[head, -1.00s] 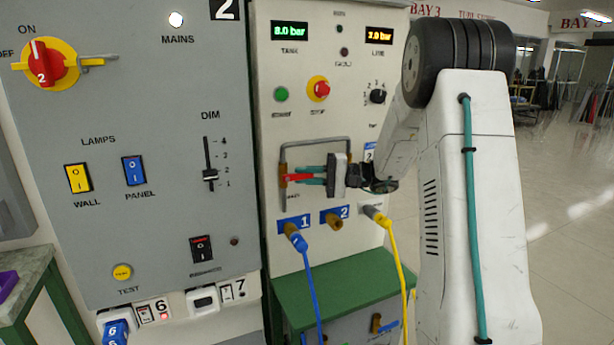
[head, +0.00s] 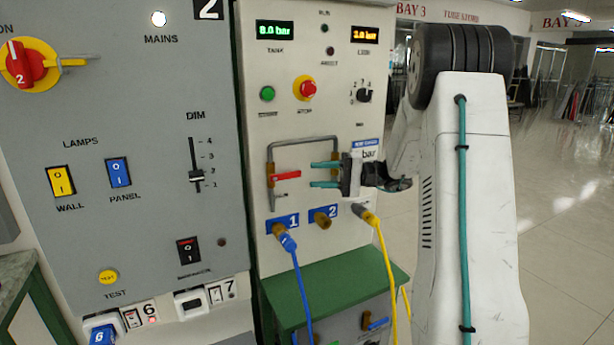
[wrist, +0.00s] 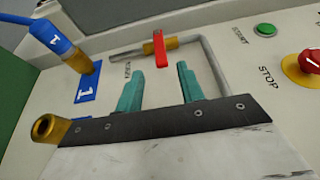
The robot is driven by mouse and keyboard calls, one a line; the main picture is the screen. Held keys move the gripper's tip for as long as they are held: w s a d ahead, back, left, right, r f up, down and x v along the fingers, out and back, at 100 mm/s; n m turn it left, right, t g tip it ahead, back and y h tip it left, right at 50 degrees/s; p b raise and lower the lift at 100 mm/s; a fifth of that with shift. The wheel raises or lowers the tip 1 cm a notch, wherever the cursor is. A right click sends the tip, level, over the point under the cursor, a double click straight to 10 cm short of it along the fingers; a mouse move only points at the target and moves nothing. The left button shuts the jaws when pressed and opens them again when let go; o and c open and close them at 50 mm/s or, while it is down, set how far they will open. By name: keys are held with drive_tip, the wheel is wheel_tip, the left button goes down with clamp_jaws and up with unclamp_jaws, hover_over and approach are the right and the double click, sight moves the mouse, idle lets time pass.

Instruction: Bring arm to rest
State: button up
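My gripper (head: 326,174) has two teal fingers that stand apart with nothing between them. It is in front of the white panel, just right of a red valve lever (head: 287,175) on a grey bent pipe (head: 304,141). In the wrist view the open fingers (wrist: 160,85) point toward the pipe, and the red lever (wrist: 160,48) lies beyond the fingertips with a gap. The lever is apart from both fingers. My upper arm stands at the right of the head view.
Blue hose plug (head: 288,241) sits at port 1; brass port 2 (head: 323,218) is bare. A yellow hose (head: 386,255) hangs right of it. A red stop button (head: 305,88) is above the pipe. A green ledge (head: 335,279) juts out below. Open floor lies right.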

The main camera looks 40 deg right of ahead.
drive_tip(key=shift+s+d, duration=0.1)
drive_tip(key=shift+d, duration=0.05)
idle(0.4)
drive_tip(key=s+a+r+n+g+h, duration=0.2)
drive_tip(key=s+a+g, duration=0.35)
drive_tip(key=a, duration=0.45)
drive_tip(key=s+a+r+n+g+h, duration=0.15)
drive_tip(key=s+a+g, duration=0.25)
drive_tip(key=s+a, duration=0.45)
drive_tip(key=s+a+f+n+h, duration=0.1)
drive_tip(key=s+f+h, duration=0.1)
drive_tip(key=s+h, duration=0.4)
drive_tip(key=s+a+f+n+t+h, duration=0.1)
drive_tip(key=s+h, duration=0.5)
drive_tip(key=s, duration=0.6)
drive_tip(key=shift+s+a+f+n, duration=0.25)
drive_tip(key=shift+a+f+n, duration=0.2)
drive_tip(key=shift+a+f, duration=0.2)
drive_tip(key=shift+d, duration=0.1)
